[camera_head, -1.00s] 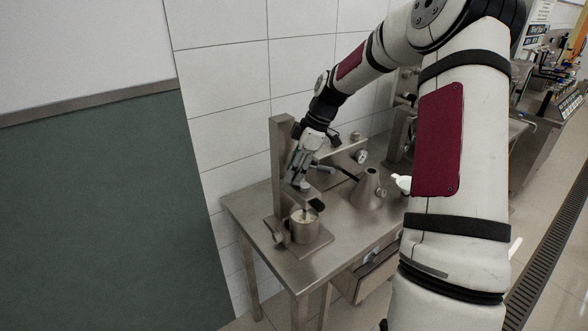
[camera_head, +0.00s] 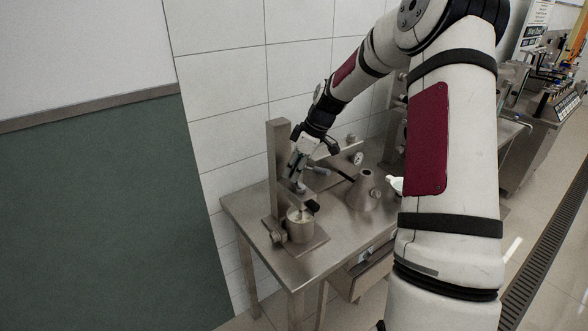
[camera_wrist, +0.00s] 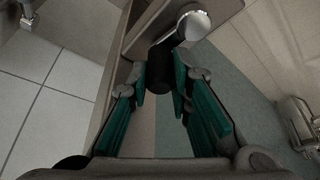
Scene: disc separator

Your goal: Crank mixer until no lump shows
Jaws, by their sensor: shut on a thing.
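The mixer stands on a steel table, with a tall metal column (camera_head: 276,165) and a metal pot (camera_head: 301,232) on its base plate. Some pale content shows in the pot, but it is too small to tell whether a lump shows. My gripper (camera_head: 298,187) is above the pot, beside the column. In the wrist view, my gripper's green fingers (camera_wrist: 160,82) are shut on the dark crank handle (camera_wrist: 158,68). The crank's arm runs from it to a bright round hub (camera_wrist: 194,23). The handle is largely hidden in the head view.
The steel table (camera_head: 345,230) has a drawer (camera_head: 362,273) at its front. A metal cone-shaped vessel (camera_head: 364,190) and a gauge (camera_head: 357,158) stand right of the mixer. A white cup (camera_head: 395,184) is partly behind my arm. The tiled wall is close behind.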

